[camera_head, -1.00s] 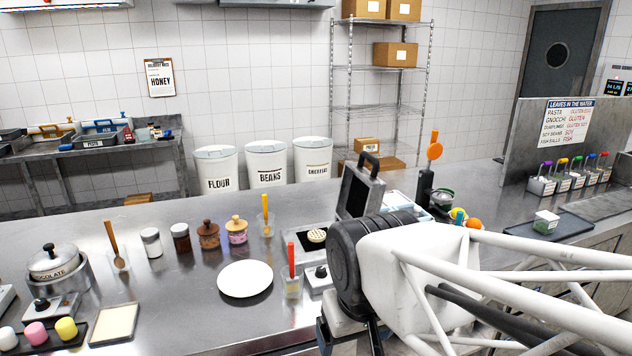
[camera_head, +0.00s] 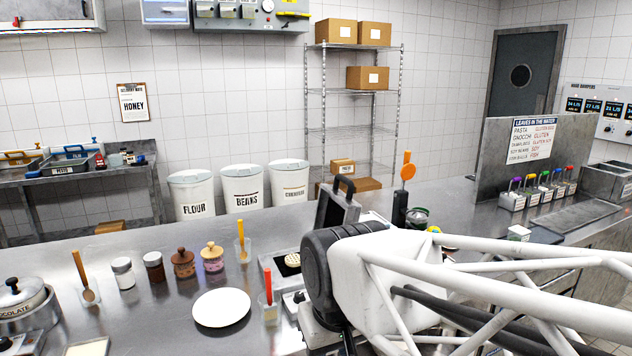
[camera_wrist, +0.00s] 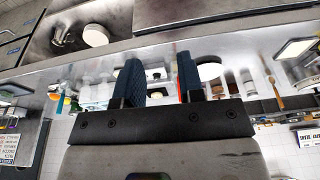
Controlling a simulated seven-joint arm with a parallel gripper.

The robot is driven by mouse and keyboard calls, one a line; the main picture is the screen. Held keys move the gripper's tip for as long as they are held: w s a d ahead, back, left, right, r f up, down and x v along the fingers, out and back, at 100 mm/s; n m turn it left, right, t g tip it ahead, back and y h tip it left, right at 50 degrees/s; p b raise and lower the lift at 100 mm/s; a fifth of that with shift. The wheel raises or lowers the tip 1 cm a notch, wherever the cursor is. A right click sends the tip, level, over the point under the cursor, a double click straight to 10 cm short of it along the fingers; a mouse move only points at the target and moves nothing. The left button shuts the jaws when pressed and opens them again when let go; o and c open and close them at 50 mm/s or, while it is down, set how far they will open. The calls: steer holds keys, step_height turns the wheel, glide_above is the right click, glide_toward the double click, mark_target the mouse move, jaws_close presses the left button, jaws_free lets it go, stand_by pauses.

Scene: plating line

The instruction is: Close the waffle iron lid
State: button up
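The waffle iron's dark lid (camera_head: 334,203) stands raised, with a black handle on top, in the head view. Its base (camera_head: 270,270) lies below and holds a round pale waffle (camera_head: 292,260). My arm covers the base's right side. My gripper is hidden in the head view. In the wrist view my gripper (camera_wrist: 160,78) shows two dark fingers apart, with nothing held between them. That view looks upside down, and I cannot make out the lid for certain in it.
A white plate (camera_head: 221,307), a cup with a red-handled tool (camera_head: 270,308) and several jars (camera_head: 183,262) stand left of the iron. An orange-topped utensil (camera_head: 407,175) stands behind my arm. The counter's middle left has free room.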

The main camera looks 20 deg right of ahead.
steer(key=shift+y, duration=0.5)
steer(key=w+d+r, duration=0.1)
steer(key=w+r, duration=0.1)
steer(key=w, duration=0.1)
steer(key=w+d+r, duration=0.1)
steer(key=w+r, duration=0.1)
steer(key=w, duration=0.1)
steer(key=w+d+r, duration=0.1)
steer(key=w+r, duration=0.1)
steer(key=w, duration=0.1)
steer(key=shift+w+d, duration=0.35)
jaws_close()
steer(key=w+d+r+m+t+y, duration=0.1)
steer(key=w+d+r, duration=0.4)
steer(key=w+d, duration=0.55)
steer(key=w+d+r+y, duration=0.1)
steer(key=w+d+r, duration=0.3)
steer(key=w+d, duration=0.6)
steer(key=w+d+r+t, duration=0.1)
steer(key=w+d, duration=0.3)
steer(key=d, duration=0.3)
steer(key=w+d+r+t+y, duration=0.1)
steer(key=w+d, duration=0.4)
steer(key=d, duration=0.2)
steer(key=shift+r+m, duration=0.15)
steer(key=shift+m, duration=0.15)
